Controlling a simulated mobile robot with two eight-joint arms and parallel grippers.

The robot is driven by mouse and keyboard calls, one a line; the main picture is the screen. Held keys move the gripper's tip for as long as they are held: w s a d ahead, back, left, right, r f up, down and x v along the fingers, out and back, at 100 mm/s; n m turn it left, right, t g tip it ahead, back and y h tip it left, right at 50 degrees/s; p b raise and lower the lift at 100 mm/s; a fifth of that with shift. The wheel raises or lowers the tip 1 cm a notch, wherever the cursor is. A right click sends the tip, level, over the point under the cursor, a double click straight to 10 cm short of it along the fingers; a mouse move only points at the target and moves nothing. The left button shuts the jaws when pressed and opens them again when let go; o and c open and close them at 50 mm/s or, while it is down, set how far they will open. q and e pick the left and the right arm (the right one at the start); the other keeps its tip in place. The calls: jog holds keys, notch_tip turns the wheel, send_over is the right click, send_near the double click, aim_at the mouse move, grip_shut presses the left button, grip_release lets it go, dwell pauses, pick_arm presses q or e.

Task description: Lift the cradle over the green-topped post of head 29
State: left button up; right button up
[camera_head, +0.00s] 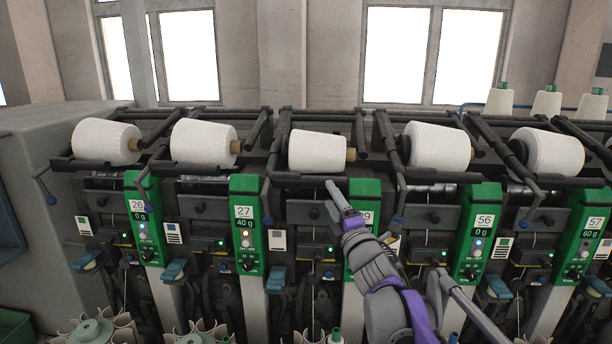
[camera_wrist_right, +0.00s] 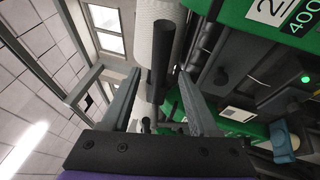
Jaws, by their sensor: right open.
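Head 29 has a green-topped post (camera_head: 364,188), its number partly covered by my right arm. Above and left of it, a white cone (camera_head: 318,150) lies in the dark cradle, whose front bar (camera_head: 300,181) runs below the cone. My right gripper (camera_head: 341,199) is just below that bar, left of the post's top. In the right wrist view my right gripper (camera_wrist_right: 159,76) has its fingers apart. A dark bar (camera_wrist_right: 161,50) shows between the fingertips, with the white cone (camera_wrist_right: 151,25) behind; I cannot tell whether they touch it. My left gripper is out of view.
Green posts 26 (camera_head: 142,215), 27 (camera_head: 245,222), 56 (camera_head: 477,228) and 57 (camera_head: 587,232) stand along the row. A blue-tipped lever (camera_head: 267,205) hangs left of head 29, another (camera_head: 399,200) right of its post. A neighbouring cone (camera_head: 438,146) sits to the right.

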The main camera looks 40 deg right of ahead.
jog(key=p+x, duration=0.1)
jog(key=x, duration=0.9)
jog(key=shift+d, duration=0.2)
jog(key=shift+w+r, duration=0.1)
jog(key=shift+w, duration=0.05)
grip_shut()
dwell(0.9)
